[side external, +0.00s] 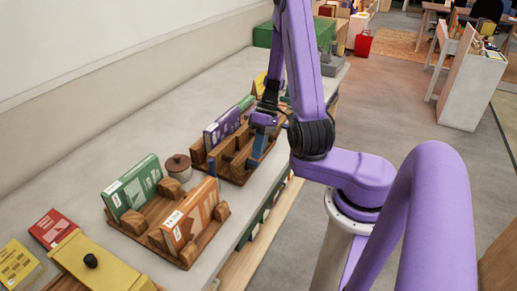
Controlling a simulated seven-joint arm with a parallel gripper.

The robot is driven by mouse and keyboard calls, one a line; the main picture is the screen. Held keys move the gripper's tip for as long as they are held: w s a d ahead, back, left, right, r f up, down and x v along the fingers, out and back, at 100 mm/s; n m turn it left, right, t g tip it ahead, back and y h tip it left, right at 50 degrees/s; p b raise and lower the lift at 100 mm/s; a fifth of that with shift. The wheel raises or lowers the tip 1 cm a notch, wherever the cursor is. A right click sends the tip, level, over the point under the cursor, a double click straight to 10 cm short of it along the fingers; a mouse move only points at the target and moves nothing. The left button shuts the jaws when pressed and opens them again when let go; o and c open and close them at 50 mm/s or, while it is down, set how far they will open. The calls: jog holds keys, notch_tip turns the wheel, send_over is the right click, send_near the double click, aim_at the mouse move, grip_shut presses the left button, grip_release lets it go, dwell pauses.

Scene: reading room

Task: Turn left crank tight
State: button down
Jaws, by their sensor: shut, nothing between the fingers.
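I cannot make out a crank in the side external view. My gripper (262,122) hangs at the end of my purple arm, over the farther wooden rack (236,166). Its fingers are small and partly hidden in this view; it is shut and nothing shows held in it. A blue block-like piece (259,145) is just below it; I cannot tell whether they touch. A purple book (222,128) stands upright at the left of this rack. The nearer wooden rack (150,222) holds an upright green book (133,187) and an upright orange book (190,215).
A brown lidded pot (178,167) stands between the racks. In front are a yellow box with a black knob (95,268), a red book (53,228) and a yellow book (18,264). A green box (262,36) is at the back. The counter's left side is clear.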

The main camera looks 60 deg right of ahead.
aim_at(253, 165)
jog(key=shift+a, duration=0.55)
jog(key=shift+a+f, duration=0.25)
jog(key=shift+a, duration=0.5)
jog(key=shift+a+f, duration=0.4)
jog(key=shift+a, duration=0.45)
